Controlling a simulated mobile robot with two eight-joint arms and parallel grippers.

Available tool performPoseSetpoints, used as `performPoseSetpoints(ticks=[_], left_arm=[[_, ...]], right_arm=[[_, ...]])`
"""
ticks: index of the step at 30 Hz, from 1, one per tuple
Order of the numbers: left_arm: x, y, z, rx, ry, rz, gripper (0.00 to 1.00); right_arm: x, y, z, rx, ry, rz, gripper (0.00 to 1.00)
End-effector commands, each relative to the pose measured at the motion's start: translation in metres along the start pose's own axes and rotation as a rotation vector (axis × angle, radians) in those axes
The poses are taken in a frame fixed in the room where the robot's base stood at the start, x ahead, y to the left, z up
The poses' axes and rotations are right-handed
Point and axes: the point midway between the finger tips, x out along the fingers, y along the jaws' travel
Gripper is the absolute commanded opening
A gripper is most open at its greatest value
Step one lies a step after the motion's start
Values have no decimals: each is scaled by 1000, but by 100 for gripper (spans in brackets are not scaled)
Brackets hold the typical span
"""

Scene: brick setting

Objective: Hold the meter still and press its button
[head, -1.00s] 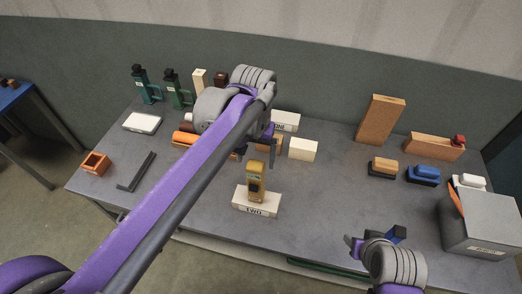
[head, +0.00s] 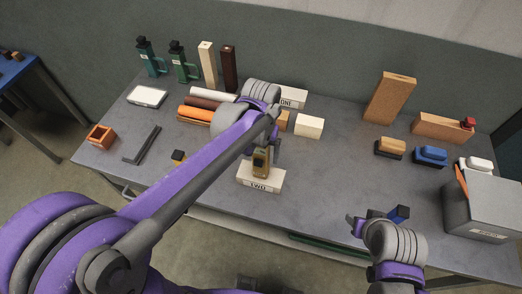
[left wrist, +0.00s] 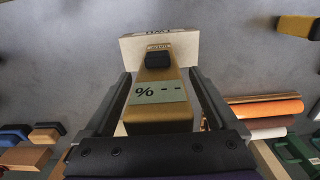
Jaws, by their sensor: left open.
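The meter (head: 261,164) is a yellow-brown handheld device standing upright on a white block labelled TWO (head: 262,182). In the left wrist view the meter (left wrist: 158,122) shows a dark button (left wrist: 158,60) near its end and a pale display reading "% - -" (left wrist: 158,92). My left gripper (left wrist: 160,88) is open, one finger on each side of the meter, with a narrow gap visible at each side. In the head view my left gripper (head: 264,150) is at the meter. My right gripper (head: 375,219) is right of the meter, apart from it; its jaw opening is unclear.
A block labelled ONE (head: 290,98) and a cream block (head: 309,127) stand behind the meter. Orange and brown cylinders (head: 196,116) lie to the left. A grey box (head: 484,208) stands at the far right. The table between meter and box is largely clear.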

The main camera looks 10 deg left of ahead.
Motion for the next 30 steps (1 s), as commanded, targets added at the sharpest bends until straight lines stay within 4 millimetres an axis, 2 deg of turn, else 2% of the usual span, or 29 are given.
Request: performPoseSetpoints(ticks=[1,2,16,30], left_arm=[[0,0,0,0,0,0,89],[0,0,0,0,0,0,84],[0,0,0,0,0,0,0],[0,0,0,0,0,0,0]], right_arm=[[0,0,0,0,0,0,50],[0,0,0,0,0,0,50],[0,0,0,0,0,0,50],[0,0,0,0,0,0,50]])
